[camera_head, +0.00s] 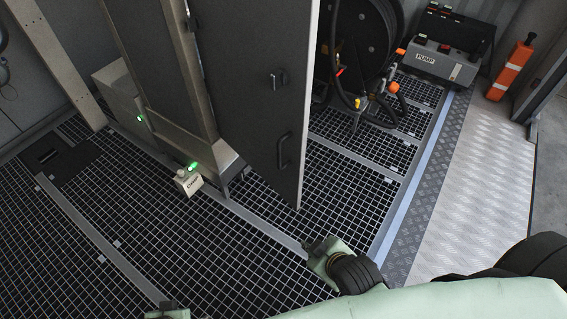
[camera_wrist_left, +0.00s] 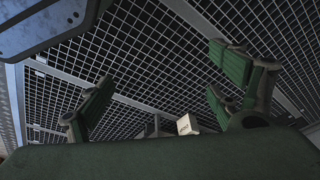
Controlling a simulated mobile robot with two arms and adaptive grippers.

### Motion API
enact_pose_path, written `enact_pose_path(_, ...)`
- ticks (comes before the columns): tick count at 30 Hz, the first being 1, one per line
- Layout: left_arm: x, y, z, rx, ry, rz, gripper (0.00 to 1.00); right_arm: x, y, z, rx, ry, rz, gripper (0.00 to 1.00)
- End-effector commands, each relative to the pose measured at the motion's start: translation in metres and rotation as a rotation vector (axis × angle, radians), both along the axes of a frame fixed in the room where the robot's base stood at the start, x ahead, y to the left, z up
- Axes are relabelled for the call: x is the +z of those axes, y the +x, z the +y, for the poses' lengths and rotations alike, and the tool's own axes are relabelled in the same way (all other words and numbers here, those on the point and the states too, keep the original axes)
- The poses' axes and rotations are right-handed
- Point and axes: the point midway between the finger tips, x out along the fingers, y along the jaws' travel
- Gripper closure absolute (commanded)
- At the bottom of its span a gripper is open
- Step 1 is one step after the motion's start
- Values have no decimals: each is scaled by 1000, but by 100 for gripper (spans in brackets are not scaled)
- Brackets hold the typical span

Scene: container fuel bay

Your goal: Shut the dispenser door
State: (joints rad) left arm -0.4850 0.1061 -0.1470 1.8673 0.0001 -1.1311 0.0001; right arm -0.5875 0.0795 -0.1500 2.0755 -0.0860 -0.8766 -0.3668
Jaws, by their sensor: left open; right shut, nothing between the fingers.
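The dispenser door (camera_head: 255,110) is a tall dark grey panel standing swung out from the dispenser cabinet (camera_head: 168,75). It has a black bar handle (camera_head: 284,150) and a small black latch (camera_head: 278,80) above it. My right gripper (camera_head: 318,247) is shut and empty, low and to the right of the door's bottom corner, apart from the door. My left gripper (camera_head: 168,311) shows only as a sliver at the bottom edge of the head view. In the left wrist view its green fingers (camera_wrist_left: 160,90) are spread wide with nothing between them, over the grating.
A small white box (camera_head: 188,182) with a green light stands at the cabinet's foot; it also shows in the left wrist view (camera_wrist_left: 187,124). Behind the door are a hose reel (camera_head: 362,45) and a pump unit (camera_head: 436,62).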

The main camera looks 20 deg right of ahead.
Motion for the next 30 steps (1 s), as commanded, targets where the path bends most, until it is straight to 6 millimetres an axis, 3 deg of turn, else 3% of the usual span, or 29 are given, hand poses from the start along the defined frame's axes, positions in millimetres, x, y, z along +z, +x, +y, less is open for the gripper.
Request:
enact_pose_path(8,-24,-8,1,-2,2,17,15,52,26,12,212,-158,-260,100)
enact_pose_path(11,-35,-13,2,-4,4,25,15,81,36,19,302,-253,-386,100)
enact_pose_path(18,-70,-32,4,-8,6,47,15,184,47,40,526,-630,-780,100)
enact_pose_path(21,-80,-38,5,-9,6,52,15,218,44,47,573,-770,-896,100)
enact_pose_path(25,-87,-43,6,-10,6,55,15,239,41,52,597,-869,-972,100)
enact_pose_path(30,-88,-43,5,-10,6,54,15,244,52,55,600,-892,-990,100)
